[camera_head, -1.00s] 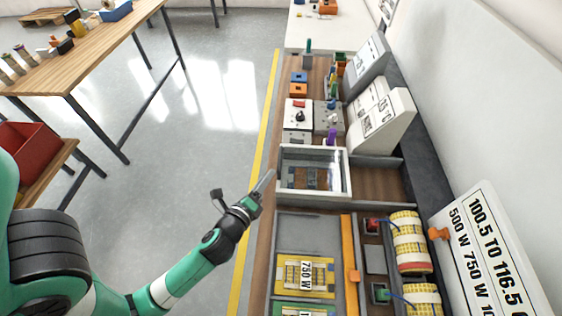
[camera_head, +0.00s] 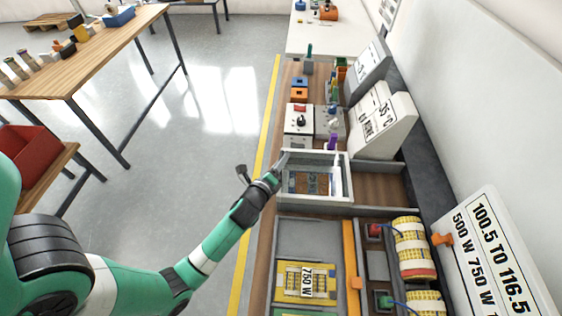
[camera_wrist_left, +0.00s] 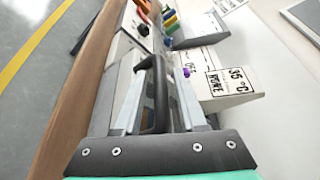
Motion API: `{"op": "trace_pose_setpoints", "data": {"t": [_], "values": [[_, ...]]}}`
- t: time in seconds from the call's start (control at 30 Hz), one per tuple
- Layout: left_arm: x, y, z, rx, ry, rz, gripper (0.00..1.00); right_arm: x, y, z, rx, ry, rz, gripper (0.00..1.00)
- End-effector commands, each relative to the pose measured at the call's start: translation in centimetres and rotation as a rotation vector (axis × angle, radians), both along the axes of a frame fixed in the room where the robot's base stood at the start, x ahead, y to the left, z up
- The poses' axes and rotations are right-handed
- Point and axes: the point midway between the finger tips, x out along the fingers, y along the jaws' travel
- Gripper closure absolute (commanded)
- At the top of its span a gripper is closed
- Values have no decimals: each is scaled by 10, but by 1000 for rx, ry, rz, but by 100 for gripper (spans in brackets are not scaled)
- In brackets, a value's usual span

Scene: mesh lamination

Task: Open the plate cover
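The plate cover (camera_head: 300,160) looks like a clear pane in a white frame over a box on the bench in the head view. It looks closed, and small dark pieces show through it. My left gripper (camera_head: 283,159) is at the cover's upper-left corner. In the left wrist view, the left gripper's two grey fingers (camera_wrist_left: 157,72) are spread apart. A black arched handle (camera_wrist_left: 155,100) appears between them, with gaps on both sides. I cannot tell whether a finger touches it. My right gripper is in neither view.
A control box (camera_head: 298,119) with a red switch and black knob stands just beyond the cover. A white sign block (camera_head: 384,128) stands to its right. A tray with a yellow 750 W plate (camera_head: 305,283) lies nearer.

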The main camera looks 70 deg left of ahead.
Motion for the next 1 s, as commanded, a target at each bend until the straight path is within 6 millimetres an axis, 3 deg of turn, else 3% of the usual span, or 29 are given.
{"op": "trace_pose_setpoints", "data": {"t": [0.03,0.2,1.0], "values": [[0,0,0,0,0,0,70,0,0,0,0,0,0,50],[0,0,0,0,0,0,100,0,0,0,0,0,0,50],[0,0,0,0,-1,-1,100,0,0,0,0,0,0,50]]}}
